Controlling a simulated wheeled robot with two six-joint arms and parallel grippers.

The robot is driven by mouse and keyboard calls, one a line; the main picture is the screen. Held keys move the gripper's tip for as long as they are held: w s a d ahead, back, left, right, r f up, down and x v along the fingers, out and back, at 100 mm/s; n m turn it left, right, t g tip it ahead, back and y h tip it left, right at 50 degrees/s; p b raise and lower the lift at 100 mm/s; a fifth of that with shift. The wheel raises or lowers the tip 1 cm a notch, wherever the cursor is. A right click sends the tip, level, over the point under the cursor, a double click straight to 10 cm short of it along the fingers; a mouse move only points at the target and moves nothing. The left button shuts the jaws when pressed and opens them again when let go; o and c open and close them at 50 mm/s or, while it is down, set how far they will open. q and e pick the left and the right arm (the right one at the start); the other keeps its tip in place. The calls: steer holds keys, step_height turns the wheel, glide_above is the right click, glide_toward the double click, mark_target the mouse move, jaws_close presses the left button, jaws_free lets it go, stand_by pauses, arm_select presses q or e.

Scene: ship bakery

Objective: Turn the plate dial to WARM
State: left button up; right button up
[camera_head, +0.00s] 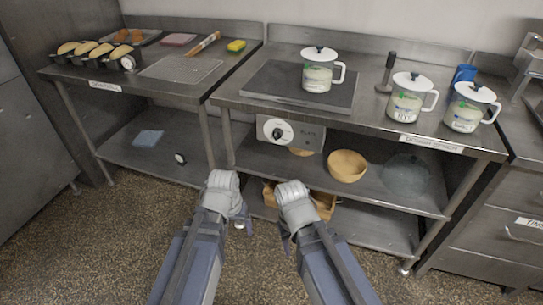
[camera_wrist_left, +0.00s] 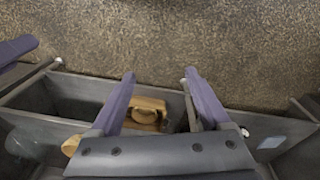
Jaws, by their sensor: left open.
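The dial (camera_head: 279,132) is a round black-and-white knob on a grey control panel (camera_head: 309,137) under the front edge of the right steel table. The panel's lettering is too small to read. The dark flat plate (camera_head: 262,84) lies on the tabletop above it. My left gripper (camera_head: 239,217) is below and left of the dial, apart from it. In the left wrist view its two purple fingers (camera_wrist_left: 158,77) are spread with nothing between them. My right gripper (camera_head: 284,236) is low and right of the left one; its fingers are mostly hidden by its wrist.
A white lidded pot (camera_head: 317,78) stands on the plate; two more (camera_head: 406,105) (camera_head: 464,115) stand to the right. A wooden bowl (camera_head: 347,166) and a glass bowl (camera_head: 405,174) sit on the shelf below. A table leg (camera_head: 228,137) stands left of the panel. Floor in front is open.

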arm_select(q)
steer(key=w+d+f+n+t+h+b, duration=0.25)
steer(key=w+f+b, duration=0.25)
steer(key=f+b, duration=0.35)
steer(key=n+t+h+b, duration=0.35)
steer(key=n+t, duration=0.95)
steer(key=n, duration=1.5)
glide_toward(275, 137)
steer(key=w, duration=0.2)
steer(key=shift+m, duration=0.25)
steer(key=shift+d+p+x, duration=0.2)
steer(key=shift+x, duration=1.75)
steer(key=shift+d+p+x, duration=0.15)
steer(key=shift+x, duration=1.75)
steer(key=shift+s+f, duration=0.1)
steer(key=shift+s, duration=0.1)
arm_select(e)
step_height(275, 137, down, 14)
arm_select(q)
steer(key=shift+c, duration=0.2)
arm_select(e)
steer(key=shift+r, duration=0.1)
arm_select(q)
jaws_close()
